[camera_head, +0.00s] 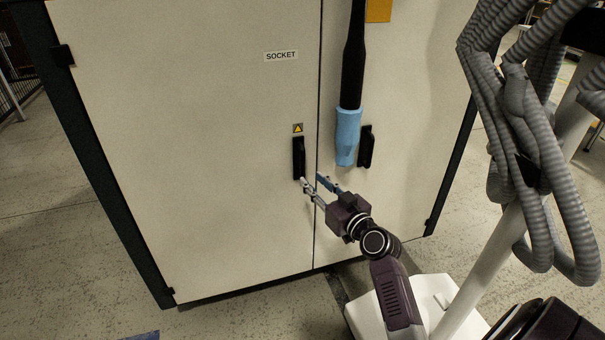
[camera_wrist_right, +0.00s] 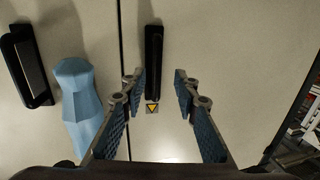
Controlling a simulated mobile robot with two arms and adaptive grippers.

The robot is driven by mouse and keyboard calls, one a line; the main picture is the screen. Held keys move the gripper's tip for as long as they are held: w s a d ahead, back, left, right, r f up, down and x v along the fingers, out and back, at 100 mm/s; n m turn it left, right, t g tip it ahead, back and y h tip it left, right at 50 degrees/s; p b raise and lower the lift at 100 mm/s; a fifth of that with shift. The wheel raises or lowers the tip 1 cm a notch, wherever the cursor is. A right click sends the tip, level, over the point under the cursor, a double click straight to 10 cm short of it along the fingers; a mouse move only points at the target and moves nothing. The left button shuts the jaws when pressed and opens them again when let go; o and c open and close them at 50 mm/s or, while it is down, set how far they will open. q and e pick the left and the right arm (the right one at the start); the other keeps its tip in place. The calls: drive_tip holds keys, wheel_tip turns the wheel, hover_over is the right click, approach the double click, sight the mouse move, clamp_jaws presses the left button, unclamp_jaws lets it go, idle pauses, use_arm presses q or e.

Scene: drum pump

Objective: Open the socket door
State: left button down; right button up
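The socket door (camera_head: 200,130) is the cream left panel of a cabinet, labelled SOCKET, and it looks closed along the seam. Its black upright handle (camera_head: 298,158) sits near the seam under a yellow warning sticker (camera_head: 297,128). My right gripper (camera_head: 312,180) is open at the lower end of the handle, with one finger near it and the other near the seam. In the right wrist view the handle (camera_wrist_right: 153,62) shows between the spread fingers (camera_wrist_right: 159,78); contact cannot be told. My left gripper is not in view.
Grey corrugated hoses (camera_head: 545,150) hang at the right. The floor (camera_head: 60,210) left of the cabinet is clear.

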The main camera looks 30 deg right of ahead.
sight(304, 164)
drive_tip(key=shift+t, duration=0.3)
drive_tip(key=shift+w+d+r, duration=0.15)
drive_tip(key=shift+w+r, duration=0.2)
drive_tip(key=shift+w, duration=0.9)
drive_tip(key=shift+w+d+r, duration=0.15)
drive_tip(key=shift+w+r, duration=0.2)
drive_tip(key=shift+w, duration=0.9)
drive_tip(key=shift+w+d+r, duration=0.15)
drive_tip(key=shift+w+r, duration=0.2)
drive_tip(key=shift+w, duration=0.9)
drive_tip(key=shift+c, duration=0.3)
clamp_jaws()
